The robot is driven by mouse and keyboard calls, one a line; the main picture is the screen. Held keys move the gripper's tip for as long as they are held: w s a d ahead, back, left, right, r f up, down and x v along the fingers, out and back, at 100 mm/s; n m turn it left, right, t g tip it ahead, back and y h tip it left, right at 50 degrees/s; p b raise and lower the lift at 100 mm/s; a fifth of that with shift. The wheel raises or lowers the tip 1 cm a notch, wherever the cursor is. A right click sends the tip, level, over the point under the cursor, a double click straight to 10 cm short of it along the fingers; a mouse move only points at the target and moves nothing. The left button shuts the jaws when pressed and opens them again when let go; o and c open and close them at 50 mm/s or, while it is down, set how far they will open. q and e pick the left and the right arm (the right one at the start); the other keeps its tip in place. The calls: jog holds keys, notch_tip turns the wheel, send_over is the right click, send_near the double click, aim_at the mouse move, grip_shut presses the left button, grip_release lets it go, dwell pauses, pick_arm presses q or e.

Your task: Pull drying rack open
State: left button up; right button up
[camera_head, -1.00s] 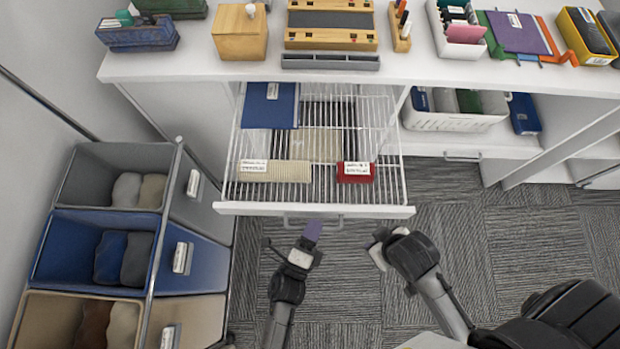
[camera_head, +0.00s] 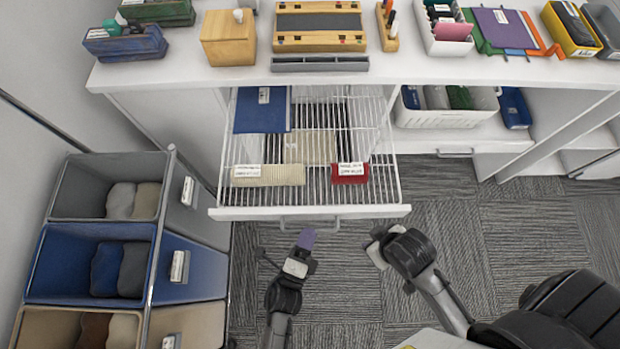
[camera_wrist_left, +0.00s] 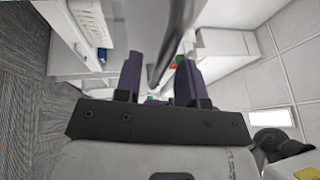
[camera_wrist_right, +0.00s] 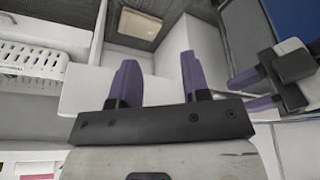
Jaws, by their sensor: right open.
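The drying rack (camera_head: 385,212) is a white wire drawer pulled well out from under the white counter. A grey bar handle (camera_head: 310,224) is on its front. My left gripper (camera_head: 306,240) is just in front of the handle. In the left wrist view the left gripper's purple fingers (camera_wrist_left: 159,80) are apart, with a grey bar (camera_wrist_left: 168,45) running between them; contact is not clear. My right gripper (camera_head: 376,246) is right of the handle and below the rack's front edge. Its fingers (camera_wrist_right: 159,80) are apart and empty in the right wrist view.
On the rack lie a blue folder (camera_head: 262,112), a cream block (camera_head: 268,175) and a red block (camera_head: 349,175). Tiered bins (camera_head: 95,262) stand close on the left. A white basket (camera_head: 445,112) sits on a lower shelf. Carpet is clear in front of the rack.

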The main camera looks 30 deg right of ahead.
pick_arm(q)
jog(key=v, duration=1.2)
jog(key=shift+s+a, duration=0.1)
jog(key=w+a+f+n+g+y, duration=0.4)
jog(key=a+f+n+y, duration=0.55)
jog(key=n+y, duration=0.55)
jog(key=s+a+r+n+g, duration=0.45)
jog(key=a+n+g, duration=0.2)
jog(key=n, duration=0.25)
jog(key=a+r+n+p, duration=0.1)
jog(key=a+r+p, duration=0.1)
jog(key=r+p, duration=1.4)
jog(key=a+r+n+p, duration=0.1)
jog(key=a+r+p, duration=0.1)
jog(key=r+p, duration=1.5)
notch_tip(320, 180, up, 9)
jog(key=shift+s+f+n+t, duration=0.15)
jog(key=shift+s+n+t, duration=0.15)
jog(key=shift+s+t, duration=0.2)
